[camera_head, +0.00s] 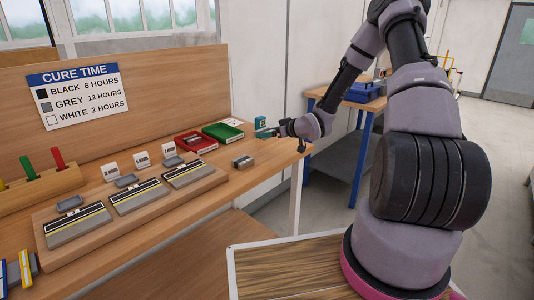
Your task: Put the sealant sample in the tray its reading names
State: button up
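My gripper (266,131) is over the far right end of the bench, beside a small teal object (260,121); too small to see whether its fingers are open or hold anything. A wooden board (120,222) bears three grey plates, at left (78,229), middle (140,198) and right (190,174), each with a dark and yellow stripe and a small grey piece behind it. Three white cards stand behind, at left (110,172), middle (141,159) and right (168,148); their print is unreadable. A red tray (196,144) and a green tray (222,132) lie further right. I cannot tell which item is the sealant sample.
A sign (80,95) reads black 6 hours, grey 12 hours, white 2 hours. A small grey block (243,161) lies near the bench's right edge. A wooden rack (40,188) holds coloured handles at left. A blue case (362,92) is on another table.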

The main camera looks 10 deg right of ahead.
aim_at(269, 156)
notch_tip(269, 156, down, 7)
jog(key=shift+f, duration=0.2)
jog(key=shift+f, duration=0.15)
jog(key=o, duration=1.2)
jog(key=shift+f, duration=0.1)
jog(key=shift+c, duration=0.2)
jog(key=shift+o, duration=0.4)
jog(key=shift+d, duration=0.1)
